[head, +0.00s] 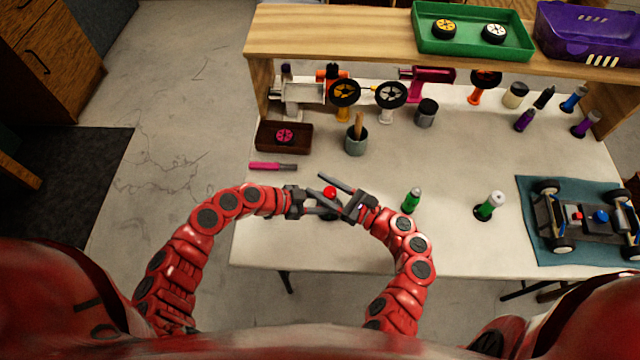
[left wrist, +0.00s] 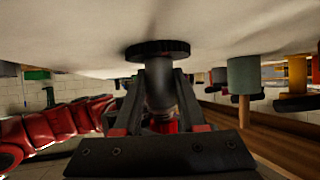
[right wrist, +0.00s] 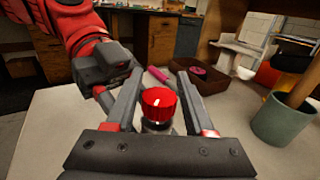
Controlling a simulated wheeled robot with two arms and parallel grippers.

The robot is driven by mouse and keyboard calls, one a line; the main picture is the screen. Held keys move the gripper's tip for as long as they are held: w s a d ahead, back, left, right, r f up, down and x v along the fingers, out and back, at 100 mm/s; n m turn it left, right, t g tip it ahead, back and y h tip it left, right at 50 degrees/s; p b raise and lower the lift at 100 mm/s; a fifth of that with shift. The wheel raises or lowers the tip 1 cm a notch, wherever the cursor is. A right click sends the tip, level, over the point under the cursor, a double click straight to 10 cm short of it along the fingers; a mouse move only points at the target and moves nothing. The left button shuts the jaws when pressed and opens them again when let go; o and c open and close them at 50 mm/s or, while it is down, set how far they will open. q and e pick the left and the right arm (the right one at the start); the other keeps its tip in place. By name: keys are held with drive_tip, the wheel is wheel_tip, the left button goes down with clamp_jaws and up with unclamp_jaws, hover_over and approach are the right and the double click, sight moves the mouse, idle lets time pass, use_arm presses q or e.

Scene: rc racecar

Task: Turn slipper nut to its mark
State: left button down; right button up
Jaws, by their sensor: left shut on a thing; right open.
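The red slipper nut (head: 330,192) is a ribbed red cap on top of a grey post; it also shows in the right wrist view (right wrist: 158,103). A small pale mark or glint shows on its side. In the upside-down left wrist view, the grey post (left wrist: 160,88) stands on a round black base (left wrist: 158,50). My left gripper (head: 318,204) is shut on the post below the nut. My right gripper (head: 324,190) is open, with one finger on each side of the nut. Gaps show between the nut and both fingers in the right wrist view.
A green bottle (head: 411,201) and a white-and-green bottle (head: 490,206) stand to the right. The car chassis (head: 585,216) lies on a teal mat (head: 535,250). A pink-handled tool (head: 266,166), a brown tray (head: 300,148) and a grey-green cup (head: 356,143) are behind.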

drive_tip(key=shift+w+a, duration=0.15)
drive_tip(key=shift+a, duration=0.1)
clamp_jaws()
drive_tip(key=shift+m+t, duration=0.4)
drive_tip(key=m+t+h, duration=0.4)
drive_tip(key=t+h, duration=0.1)
drive_tip(key=shift+w+d, duration=0.35)
drive_tip(key=shift+w, duration=0.05)
drive_tip(key=shift+w+d+m+t+h, duration=0.15)
drive_tip(key=shift+m+t+h, duration=0.2)
drive_tip(key=shift+m+h, duration=0.4)
drive_tip(key=shift+d+m+t+h, duration=0.2)
drive_tip(key=shift+m+t+h, duration=0.25)
drive_tip(key=shift+h, duration=0.55)
drive_tip(key=shift+w+d+m+t+h, duration=0.15)
drive_tip(key=shift+m+t+h, duration=0.15)
drive_tip(key=shift+m+h, duration=0.45)
